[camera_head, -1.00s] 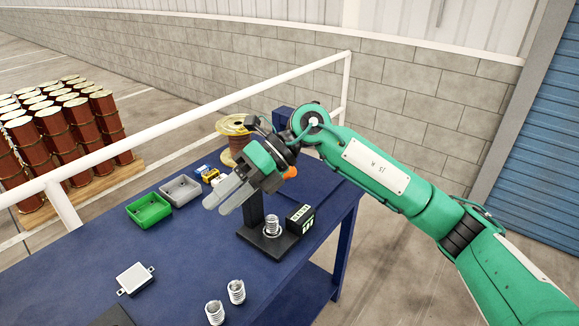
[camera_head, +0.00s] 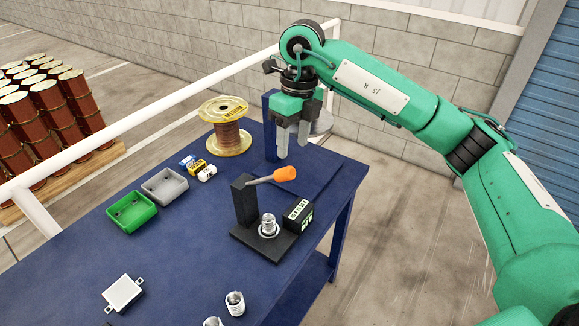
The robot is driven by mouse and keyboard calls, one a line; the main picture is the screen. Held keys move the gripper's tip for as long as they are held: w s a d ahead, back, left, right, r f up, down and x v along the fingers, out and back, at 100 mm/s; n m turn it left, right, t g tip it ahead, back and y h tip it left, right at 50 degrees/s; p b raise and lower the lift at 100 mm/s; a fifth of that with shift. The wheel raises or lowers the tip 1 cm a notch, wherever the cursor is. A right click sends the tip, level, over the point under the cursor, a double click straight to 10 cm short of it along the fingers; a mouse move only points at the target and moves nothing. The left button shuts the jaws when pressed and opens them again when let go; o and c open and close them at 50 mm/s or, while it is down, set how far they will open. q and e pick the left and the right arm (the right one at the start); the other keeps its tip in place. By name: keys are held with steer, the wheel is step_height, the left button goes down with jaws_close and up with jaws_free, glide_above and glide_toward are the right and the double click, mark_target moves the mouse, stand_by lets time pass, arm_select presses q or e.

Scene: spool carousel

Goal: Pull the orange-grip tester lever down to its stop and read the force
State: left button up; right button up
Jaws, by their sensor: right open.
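The tester stands on the blue table with a black base (camera_head: 247,236) and a black post (camera_head: 244,203). Its lever (camera_head: 260,181) sticks out to the right from the top of the post, tilted slightly up, and ends in an orange grip (camera_head: 285,174). A metal spring (camera_head: 268,224) stands on the base. A display box (camera_head: 298,215) sits at the base's right; its digits are too small to read surely. My right gripper (camera_head: 293,147) points down, open and empty, above and behind the orange grip, apart from it. My left gripper is not in view.
A copper wire spool (camera_head: 229,135), small coloured boxes (camera_head: 197,165), a grey bin (camera_head: 165,187) and a green bin (camera_head: 131,212) line the table's far-left side. A white bracketed block (camera_head: 122,293) and loose springs (camera_head: 235,303) lie in front. A white rail (camera_head: 150,113) runs behind.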

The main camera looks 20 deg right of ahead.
mark_target(290, 168)
steer(key=f, duration=0.2)
steer(key=f+p, duration=0.1)
steer(key=f, duration=0.1)
steer(key=f+p, duration=0.1)
steer(key=f, duration=0.1)
steer(key=shift+s+a, duration=0.25)
steer(key=shift+a, duration=0.05)
step_height(290, 168, down, 2)
steer(key=shift+a+f+p, duration=0.1)
steer(key=shift+p, duration=0.4)
steer(key=shift+f, duration=0.3)
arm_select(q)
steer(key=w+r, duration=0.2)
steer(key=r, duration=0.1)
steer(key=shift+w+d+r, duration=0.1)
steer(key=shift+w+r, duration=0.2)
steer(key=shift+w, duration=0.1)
arm_select(e)
jaws_close()
